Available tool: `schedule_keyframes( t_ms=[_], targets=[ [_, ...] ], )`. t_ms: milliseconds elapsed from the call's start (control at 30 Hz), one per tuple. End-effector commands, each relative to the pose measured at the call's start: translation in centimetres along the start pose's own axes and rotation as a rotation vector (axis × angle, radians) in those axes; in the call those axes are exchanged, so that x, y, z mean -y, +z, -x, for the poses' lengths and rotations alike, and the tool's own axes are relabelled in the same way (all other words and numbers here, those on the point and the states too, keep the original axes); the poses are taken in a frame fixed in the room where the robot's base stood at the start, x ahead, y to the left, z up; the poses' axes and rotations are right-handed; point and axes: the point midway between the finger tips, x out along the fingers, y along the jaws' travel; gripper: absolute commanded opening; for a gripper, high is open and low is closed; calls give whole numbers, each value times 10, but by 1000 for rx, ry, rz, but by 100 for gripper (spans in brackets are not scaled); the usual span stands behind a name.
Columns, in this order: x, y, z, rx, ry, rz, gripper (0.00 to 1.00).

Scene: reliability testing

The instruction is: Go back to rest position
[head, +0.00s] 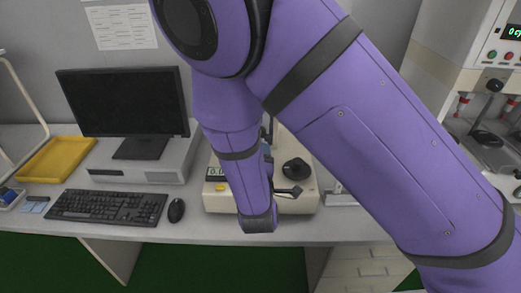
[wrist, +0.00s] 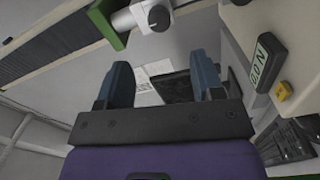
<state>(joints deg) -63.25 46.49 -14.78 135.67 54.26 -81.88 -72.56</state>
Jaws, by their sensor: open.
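My gripper (wrist: 164,78) shows in the wrist view with its two blue fingers apart and nothing between them. In the head view my purple arm covers most of it. The beige testing machine (head: 300,205) stands on the bench behind my arm, with a small display, a yellow button and a black knob (head: 296,168). In the wrist view, its display (wrist: 263,63) and yellow button (wrist: 282,90) are to the right of the fingers. A silver cylindrical part (wrist: 142,18) with a green piece beside it is at the top, apart from the fingers.
A monitor (head: 128,100) on a grey case, a keyboard (head: 108,206), a mouse (head: 176,210) and a yellow tray (head: 56,160) are on the bench at left. Another machine (head: 470,75) stands at right. Bare bench (head: 120,229) shows along the front edge.

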Motion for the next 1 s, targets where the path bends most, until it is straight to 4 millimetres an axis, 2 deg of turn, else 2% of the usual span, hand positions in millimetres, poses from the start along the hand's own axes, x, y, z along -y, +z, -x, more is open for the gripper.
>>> schedule_keyframes(
  t_ms=[167, 667, 833, 1000],
  targets=[
    [0, 0, 6, 1, 0, 0, 61],
    [-4, 2, 2, 8, -16, -27, 61],
    [-23, 10, -15, 48, -121, -178, 61],
    [-52, 21, -32, 96, -275, -395, 61]
  ],
)
